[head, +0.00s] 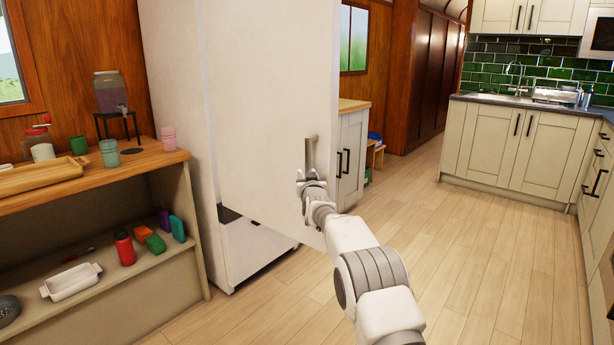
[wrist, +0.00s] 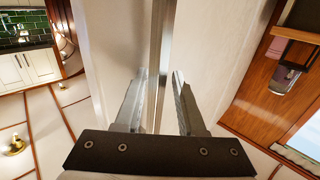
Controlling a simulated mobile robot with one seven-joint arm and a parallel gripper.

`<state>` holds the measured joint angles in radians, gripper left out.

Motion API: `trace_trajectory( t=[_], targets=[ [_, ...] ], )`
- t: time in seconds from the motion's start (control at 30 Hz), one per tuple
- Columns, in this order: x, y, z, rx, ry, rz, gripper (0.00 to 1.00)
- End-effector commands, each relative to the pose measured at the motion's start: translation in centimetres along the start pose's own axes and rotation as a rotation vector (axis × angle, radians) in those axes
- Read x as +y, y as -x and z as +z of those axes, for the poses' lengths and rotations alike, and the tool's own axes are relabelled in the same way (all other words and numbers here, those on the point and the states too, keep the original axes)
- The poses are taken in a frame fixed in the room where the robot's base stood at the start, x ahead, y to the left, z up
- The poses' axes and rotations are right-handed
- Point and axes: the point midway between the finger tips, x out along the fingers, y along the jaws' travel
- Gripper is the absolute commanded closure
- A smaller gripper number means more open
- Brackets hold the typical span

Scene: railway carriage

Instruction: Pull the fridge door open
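The fridge (head: 180,110) is a tall white cabinet in the left middle of the head view. Its white door (head: 270,90) stands partly open, swung out from the body. In the head view my gripper (head: 312,180) is at the handle's lower part.
A wooden-topped shelf unit (head: 120,170) with cups, a dispenser and a white dish stands left of the fridge. A low cabinet (head: 350,150) is behind the door. Kitchen cabinets (head: 515,145) line the back right. The wooden floor (head: 480,250) to the right is clear.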

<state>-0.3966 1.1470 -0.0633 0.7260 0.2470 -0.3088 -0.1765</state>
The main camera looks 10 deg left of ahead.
Motion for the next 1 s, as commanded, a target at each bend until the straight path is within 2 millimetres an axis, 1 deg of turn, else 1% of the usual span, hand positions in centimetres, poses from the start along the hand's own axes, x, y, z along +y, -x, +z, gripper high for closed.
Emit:
trace_trajectory(
  t=[0.17,0.37,0.67,1.0],
  targets=[
    [0.2,0.1,0.1,-0.002,0.001,0.002,0.61],
    [0.3,1.1,0.0,-0.003,0.002,0.005,0.61],
    [0.2,3.7,0.0,-0.004,0.002,0.002,0.61],
    [0.1,7.5,-0.1,-0.003,0.001,0.001,0.61]
  ],
)
